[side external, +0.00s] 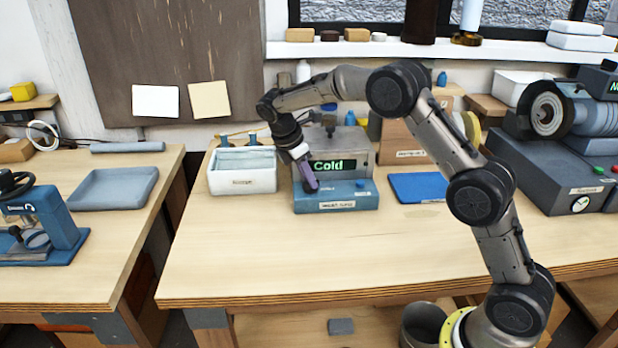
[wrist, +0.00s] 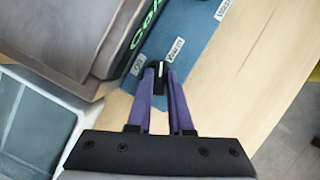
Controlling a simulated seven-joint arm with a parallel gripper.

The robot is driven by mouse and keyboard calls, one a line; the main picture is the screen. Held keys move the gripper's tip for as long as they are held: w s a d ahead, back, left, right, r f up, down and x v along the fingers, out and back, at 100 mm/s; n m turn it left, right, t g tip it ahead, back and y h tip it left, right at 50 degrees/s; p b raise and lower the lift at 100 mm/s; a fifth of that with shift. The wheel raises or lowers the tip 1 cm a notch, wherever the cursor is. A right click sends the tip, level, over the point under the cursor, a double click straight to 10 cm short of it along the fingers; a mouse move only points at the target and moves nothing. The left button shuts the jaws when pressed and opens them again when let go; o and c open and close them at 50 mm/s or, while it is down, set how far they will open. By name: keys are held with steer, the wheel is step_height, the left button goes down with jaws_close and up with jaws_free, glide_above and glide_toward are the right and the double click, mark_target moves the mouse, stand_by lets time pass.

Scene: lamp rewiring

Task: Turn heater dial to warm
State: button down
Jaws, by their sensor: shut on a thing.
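The heater is a grey box (side external: 358,147) on a blue base (side external: 345,195) at the middle of the bench. Its screen shows "Cold" in green (side external: 326,166). In the wrist view a small black dial with a white mark (wrist: 159,77) stands on the blue base (wrist: 188,27), beside a label reading "Warm" (wrist: 174,49) and another small label (wrist: 137,65). My gripper (side external: 311,187) points down at the left end of the base. Its purple fingers (wrist: 160,82) are shut on the dial, and their tips partly hide it.
A white bin (side external: 243,182) stands close to the left of the heater. The bench top (side external: 300,255) in front is clear.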

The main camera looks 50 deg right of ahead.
mark_target(297, 190)
steer(key=m+g+y, duration=0.1)
steer(key=m, duration=0.3)
steer(key=shift+w+m, duration=0.1)
steer(key=shift+m, duration=0.3)
steer(key=shift+r+g, duration=0.1)
steer(key=shift+g, duration=0.2)
steer(key=c, duration=0.8)
jaws_free()
steer(key=shift+v, duration=3.7)
steer(key=shift+d+r, duration=0.1)
steer(key=shift+r, duration=0.05)
